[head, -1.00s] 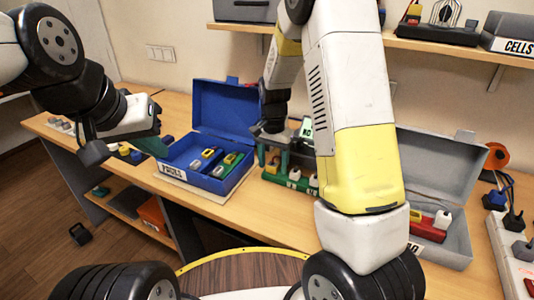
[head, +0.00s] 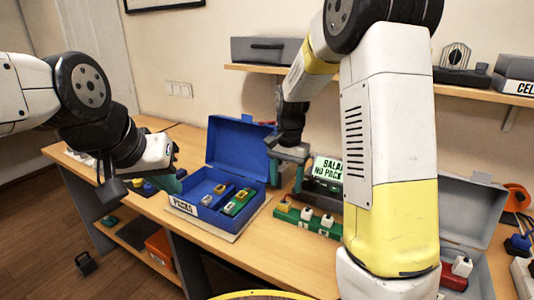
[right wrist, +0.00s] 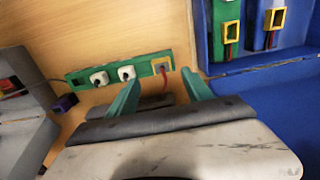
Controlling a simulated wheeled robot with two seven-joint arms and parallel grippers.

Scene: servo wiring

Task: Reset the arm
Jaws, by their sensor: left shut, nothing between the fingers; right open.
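My left gripper (head: 172,184) is shut and empty, above the table's left part, left of the blue box. My right gripper (head: 286,175) is open and empty, its teal fingers pointing down near the left end of a green strip (head: 308,222). In the right wrist view the open fingers (right wrist: 162,92) stand apart with the green strip (right wrist: 140,70) beyond them. The open blue box (head: 237,140), labelled PACKS, holds several packs, including a green one (head: 237,202) and a blue-grey one (head: 215,195).
A display (head: 328,168) reading partly "BALA... NO PACK" stands behind the strip. A grey case (head: 470,215) with a red item stands open at the right, partly hidden by my right arm. A wall shelf (head: 480,92) runs above. Small objects lie at the table's left end.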

